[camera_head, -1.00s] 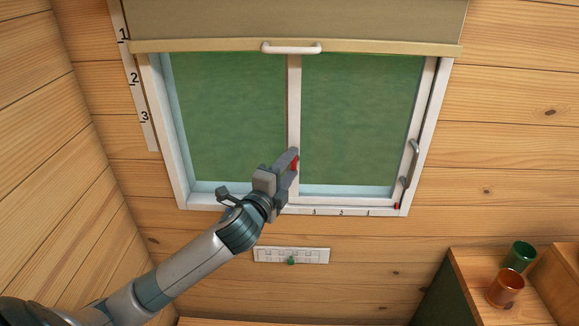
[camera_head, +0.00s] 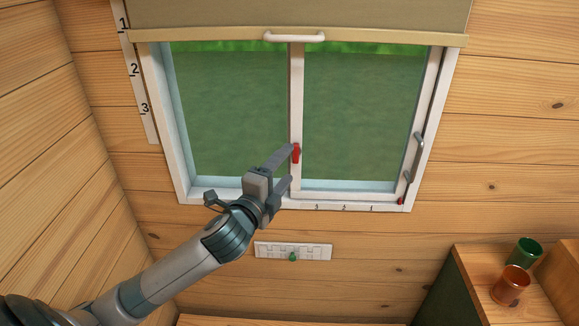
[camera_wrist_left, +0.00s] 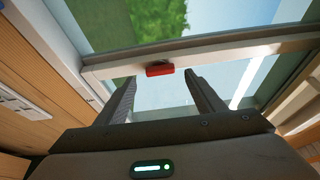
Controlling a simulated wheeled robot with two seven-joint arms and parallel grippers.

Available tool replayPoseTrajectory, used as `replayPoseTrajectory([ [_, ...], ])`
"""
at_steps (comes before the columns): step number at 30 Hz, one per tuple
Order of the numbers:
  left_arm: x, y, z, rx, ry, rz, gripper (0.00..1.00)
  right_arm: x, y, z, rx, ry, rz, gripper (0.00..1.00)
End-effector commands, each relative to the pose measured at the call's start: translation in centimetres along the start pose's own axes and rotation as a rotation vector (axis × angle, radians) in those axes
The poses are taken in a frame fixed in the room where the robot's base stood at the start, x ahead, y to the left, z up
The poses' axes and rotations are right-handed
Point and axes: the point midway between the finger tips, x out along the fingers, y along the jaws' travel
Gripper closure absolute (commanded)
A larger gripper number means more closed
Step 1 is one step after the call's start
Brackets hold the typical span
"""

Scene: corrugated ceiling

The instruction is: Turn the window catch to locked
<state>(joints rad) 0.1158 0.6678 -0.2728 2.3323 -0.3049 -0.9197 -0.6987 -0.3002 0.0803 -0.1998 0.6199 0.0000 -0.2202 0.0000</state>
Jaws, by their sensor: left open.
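The window (camera_head: 352,120) has two panes, with a white upright bar (camera_head: 296,100) between them. The red window catch (camera_head: 296,153) sits on that bar and lies upright along it. In the left wrist view the catch (camera_wrist_left: 166,70) lies lengthwise along the bar, beyond and between my finger tips. My left gripper (camera_head: 284,168) is open and empty, just left of and below the catch; one fingertip is close to it, and I cannot tell whether they touch. My right gripper is not in view.
A blind (camera_head: 300,22) with a white handle (camera_head: 294,37) covers the window's top. A grey handle (camera_head: 419,144) is on the right frame. A switch plate (camera_head: 293,251) with a green knob is below.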

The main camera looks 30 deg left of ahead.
Motion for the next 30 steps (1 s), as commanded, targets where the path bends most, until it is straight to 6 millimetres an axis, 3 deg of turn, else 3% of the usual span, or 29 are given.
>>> replayPoseTrajectory([
  [3,-1.6,0.3,0.0,0.0,0.002,0.0,0.38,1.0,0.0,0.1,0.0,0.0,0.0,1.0],
  [9,-3.0,0.1,0.0,0.0,0.0,0.0,0.38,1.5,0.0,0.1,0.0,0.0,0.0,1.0],
  [30,-3.2,0.0,0.0,0.0,0.0,0.0,0.38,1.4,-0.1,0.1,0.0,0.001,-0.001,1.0],
])
